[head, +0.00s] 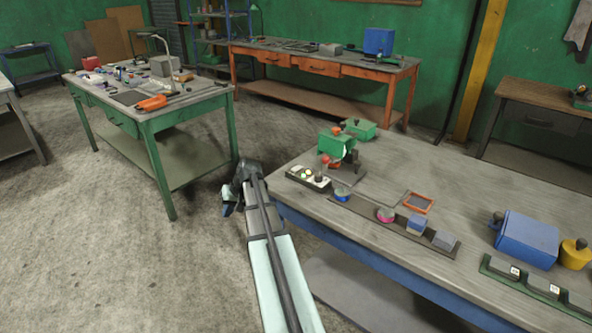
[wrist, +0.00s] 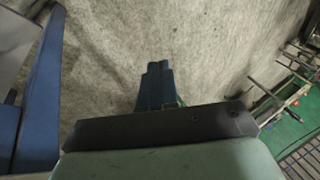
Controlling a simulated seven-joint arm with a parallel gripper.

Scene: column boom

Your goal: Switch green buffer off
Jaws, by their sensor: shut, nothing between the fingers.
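A green machine (head: 336,146), probably the green buffer, stands at the far left end of the near workbench in the head view. My gripper (head: 228,208) hangs off the bench's left end, over the floor, apart from the machine. In the wrist view my gripper (wrist: 158,72) is shut and empty, with bare concrete floor behind it. The green machine does not show in the wrist view.
The near workbench (head: 345,222) holds a black-and-white control box (head: 308,178), a smaller green box (head: 361,128), coloured items on a dark strip and a blue box (head: 527,238). A green table (head: 205,110) stands left. Floor between is clear.

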